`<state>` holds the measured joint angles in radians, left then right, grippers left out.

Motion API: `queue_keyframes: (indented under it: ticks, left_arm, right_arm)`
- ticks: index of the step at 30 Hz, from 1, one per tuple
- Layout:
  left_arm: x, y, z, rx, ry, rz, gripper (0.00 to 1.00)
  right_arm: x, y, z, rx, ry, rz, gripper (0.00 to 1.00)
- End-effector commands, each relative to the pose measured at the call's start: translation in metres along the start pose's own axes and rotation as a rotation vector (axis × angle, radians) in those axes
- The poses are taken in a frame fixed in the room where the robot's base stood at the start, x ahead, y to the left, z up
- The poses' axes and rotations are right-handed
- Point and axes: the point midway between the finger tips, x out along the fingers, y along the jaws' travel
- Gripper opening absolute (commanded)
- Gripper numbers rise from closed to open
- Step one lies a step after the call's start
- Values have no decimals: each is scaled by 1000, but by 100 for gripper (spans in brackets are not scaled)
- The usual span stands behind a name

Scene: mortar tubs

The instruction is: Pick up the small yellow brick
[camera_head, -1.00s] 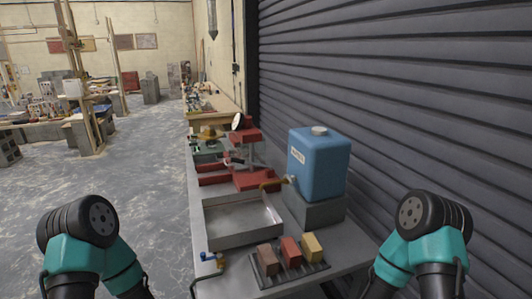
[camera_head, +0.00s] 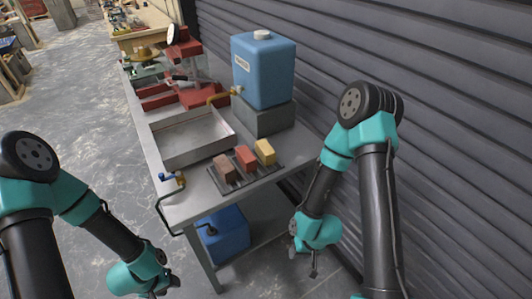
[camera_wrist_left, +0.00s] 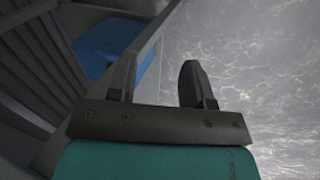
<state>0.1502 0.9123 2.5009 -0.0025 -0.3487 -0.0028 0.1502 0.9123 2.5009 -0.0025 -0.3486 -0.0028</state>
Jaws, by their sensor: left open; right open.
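The small yellow brick (camera_head: 265,152) lies at the right end of a row on a dark rack (camera_head: 250,182) near the front of the workbench, in the head view. A red brick (camera_head: 246,159) and a brown brick (camera_head: 224,168) lie to its left on the same rack. My left gripper (camera_head: 160,290) is low at the bottom of the head view, left of the bench. In the left wrist view its two fingers (camera_wrist_left: 155,85) stand apart with nothing between them. My right gripper (camera_head: 313,262) hangs below and right of the bench's front corner, open and away from the bricks.
A metal tray (camera_head: 190,140) sits behind the rack. A blue water container (camera_head: 263,72) stands on a grey block (camera_head: 266,117) behind the yellow brick. A blue bin (camera_head: 222,235) is under the bench. A ribbed shutter (camera_head: 440,70) closes off the right side.

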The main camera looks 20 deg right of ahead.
Motion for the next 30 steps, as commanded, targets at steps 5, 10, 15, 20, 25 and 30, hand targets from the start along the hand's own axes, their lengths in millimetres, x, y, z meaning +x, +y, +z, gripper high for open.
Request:
queue_keyframes:
  ticks: [5, 10, 15, 20, 25, 30]
  left_arm:
    - [0, 0, 0, 0, 0, 0, 61]
    - [0, 0, 0, 0, 0, 0, 77]
    - [0, 0, 0, 0, 0, 0, 77]
    - [-4, 0, -8, -6, 12, 2, 77]
    - [-25, 3, -45, -30, 68, 10, 77]
    - [-70, 7, -103, -75, 156, 21, 77]
  right_arm:
    - [0, 0, 0, 0, 0, 0, 43]
    - [0, 0, 0, 0, 0, 0, 43]
    - [0, 0, 0, 0, 0, 0, 43]
    - [0, 0, 0, 0, 0, 0, 43]
    - [0, 0, 0, 0, 0, 0, 43]
    - [0, 0, 0, 0, 0, 0, 43]
